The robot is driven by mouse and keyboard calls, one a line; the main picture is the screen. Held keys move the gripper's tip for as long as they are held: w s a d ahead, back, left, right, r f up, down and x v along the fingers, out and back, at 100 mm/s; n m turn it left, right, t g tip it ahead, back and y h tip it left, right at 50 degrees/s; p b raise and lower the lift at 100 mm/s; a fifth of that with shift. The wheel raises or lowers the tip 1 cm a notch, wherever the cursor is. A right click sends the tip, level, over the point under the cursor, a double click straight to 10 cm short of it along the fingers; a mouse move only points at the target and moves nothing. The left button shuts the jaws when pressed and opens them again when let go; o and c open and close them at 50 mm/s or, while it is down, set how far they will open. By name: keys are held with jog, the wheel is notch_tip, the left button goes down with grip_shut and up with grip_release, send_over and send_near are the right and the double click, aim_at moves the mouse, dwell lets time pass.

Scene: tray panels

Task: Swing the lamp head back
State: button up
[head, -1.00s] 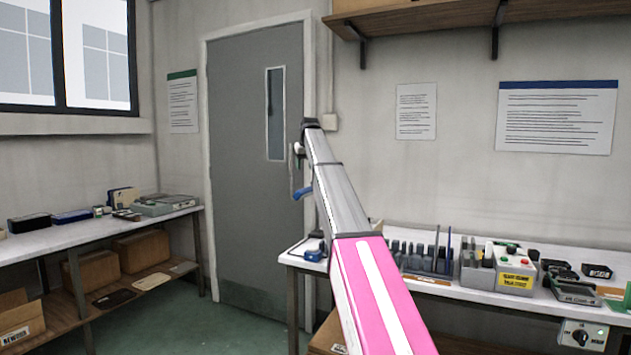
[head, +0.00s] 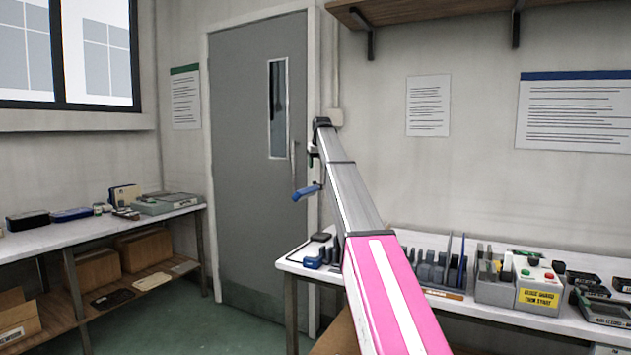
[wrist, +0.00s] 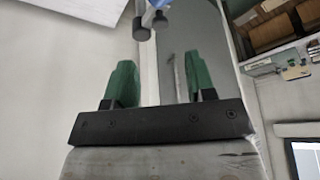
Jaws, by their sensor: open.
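My gripper (wrist: 159,62) shows in the wrist view as two green fingers on a dark bar. They stand wide apart with nothing between them. A dark cylinder (wrist: 142,30) with a blue part sits at the top of that view, beyond the fingers. In the head view my pink and silver arm reaches up toward the door. A blue piece on a grey stem (head: 306,192) shows left of the arm's far end, against the door. I cannot tell whether either belongs to the lamp. No whole lamp head is recognisable, and my arm hides what lies behind it.
The grey door (head: 235,150) is shut behind the arm. A right workbench (head: 480,307) carries blocks, tools and a button box (head: 538,288). A left workbench (head: 100,227) holds cases, with cartons below. A wooden shelf (head: 440,15) hangs above. Green floor lies open between the benches.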

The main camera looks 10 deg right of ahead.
jog(key=x, duration=0.8)
jog(key=shift+w+f, duration=0.1)
jog(key=shift+f, duration=0.05)
grip_shut()
